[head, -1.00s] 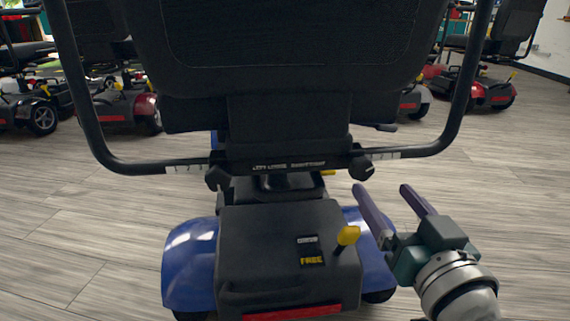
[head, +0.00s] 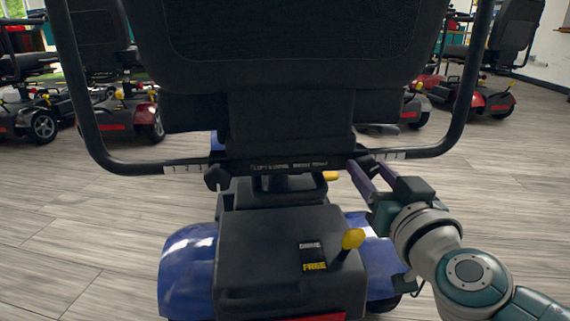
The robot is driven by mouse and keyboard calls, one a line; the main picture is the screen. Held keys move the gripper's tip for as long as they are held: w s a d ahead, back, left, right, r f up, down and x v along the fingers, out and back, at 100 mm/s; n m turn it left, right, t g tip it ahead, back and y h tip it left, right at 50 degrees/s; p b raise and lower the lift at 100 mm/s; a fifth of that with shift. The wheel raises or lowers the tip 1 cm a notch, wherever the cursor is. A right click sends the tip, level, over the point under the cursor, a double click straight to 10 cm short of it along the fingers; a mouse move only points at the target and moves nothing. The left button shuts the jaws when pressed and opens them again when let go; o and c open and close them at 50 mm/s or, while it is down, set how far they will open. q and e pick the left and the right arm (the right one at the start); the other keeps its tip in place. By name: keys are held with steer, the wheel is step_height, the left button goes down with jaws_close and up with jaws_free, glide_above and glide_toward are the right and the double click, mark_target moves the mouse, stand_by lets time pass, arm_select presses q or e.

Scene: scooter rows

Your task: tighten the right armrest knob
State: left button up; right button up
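The right armrest knob is dark and sits under the seat back, at the right end of the black crossbar (head: 290,165). My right gripper (head: 362,164) has its two purple fingers at that knob and mostly hides it. The fingers are a small gap apart, but I cannot tell whether they grip the knob or stand open around it. The matching left armrest knob (head: 217,177) shows free at the left end of the crossbar. The bent armrest tubes run up from both ends of the bar. My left gripper is not in view.
The blue scooter's rear cover (head: 270,245) lies below the seat, with a yellow lever (head: 351,240) near my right arm. The seat back (head: 285,50) fills the upper middle. Other scooters (head: 490,80) stand behind. Wooden floor is clear at both sides.

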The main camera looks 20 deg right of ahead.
jaws_close()
steer(key=shift+m, duration=0.3)
steer(key=m, duration=0.3)
steer(key=shift+d+m+p, duration=0.1)
steer(key=shift+m+p, duration=0.25)
steer(key=shift+m, duration=0.05)
steer(key=m, duration=0.5)
steer(key=shift+d+f, duration=0.1)
steer(key=shift+f, duration=0.05)
steer(key=m, duration=0.4)
steer(key=m+b, duration=0.1)
steer(key=m, duration=0.2)
steer(key=shift+f+m, duration=0.15)
steer(key=shift+m, duration=0.15)
steer(key=m+b, duration=0.1)
steer(key=m, duration=0.3)
steer(key=shift+f, duration=0.1)
steer(key=shift+m, duration=1.4)
